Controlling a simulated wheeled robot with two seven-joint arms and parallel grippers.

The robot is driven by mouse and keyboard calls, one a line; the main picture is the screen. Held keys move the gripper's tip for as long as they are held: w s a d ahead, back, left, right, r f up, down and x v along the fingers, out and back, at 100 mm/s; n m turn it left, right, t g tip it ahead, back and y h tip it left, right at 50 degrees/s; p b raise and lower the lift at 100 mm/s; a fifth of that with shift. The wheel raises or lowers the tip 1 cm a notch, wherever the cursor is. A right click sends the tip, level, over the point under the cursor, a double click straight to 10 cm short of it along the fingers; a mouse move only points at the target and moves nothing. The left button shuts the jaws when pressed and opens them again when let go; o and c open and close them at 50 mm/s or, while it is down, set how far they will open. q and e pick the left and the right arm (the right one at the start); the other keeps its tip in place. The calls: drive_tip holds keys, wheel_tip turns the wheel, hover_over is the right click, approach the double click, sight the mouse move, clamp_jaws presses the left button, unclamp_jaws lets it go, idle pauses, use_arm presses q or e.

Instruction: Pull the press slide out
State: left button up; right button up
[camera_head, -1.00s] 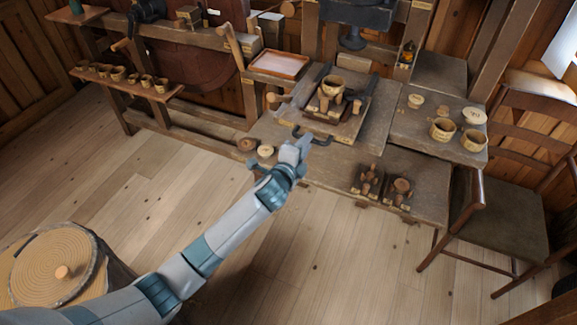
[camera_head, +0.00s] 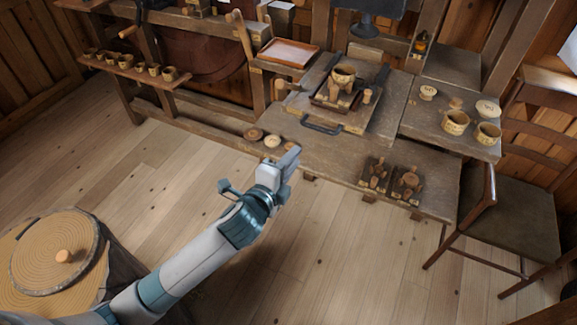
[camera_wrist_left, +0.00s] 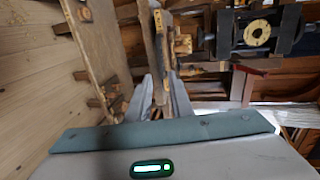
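The press slide (camera_head: 352,121) is a wooden board on the bench below the press, with a dark bar handle (camera_head: 321,126) at its front edge. A dark tray holding a pale cup (camera_head: 343,75) and wooden pegs stands on it. My left gripper (camera_head: 291,160) is in front of the bench's front edge, below and left of the handle, apart from it and empty. In the left wrist view its two fingers (camera_wrist_left: 161,82) stand with a gap between them. My right gripper is not in view.
Two small round pieces (camera_head: 262,138) lie on the bench left of the handle. Two dark peg holders (camera_head: 392,182) stand at the front right. Cups (camera_head: 455,122) and discs sit on the right side surface. A chair (camera_head: 510,210) is at right. The floor before the bench is clear.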

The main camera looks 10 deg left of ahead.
use_arm(q)
drive_tip(key=shift+v, duration=1.05)
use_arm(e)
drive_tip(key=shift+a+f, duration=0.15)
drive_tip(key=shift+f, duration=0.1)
use_arm(q)
drive_tip(key=shift+w, duration=0.1)
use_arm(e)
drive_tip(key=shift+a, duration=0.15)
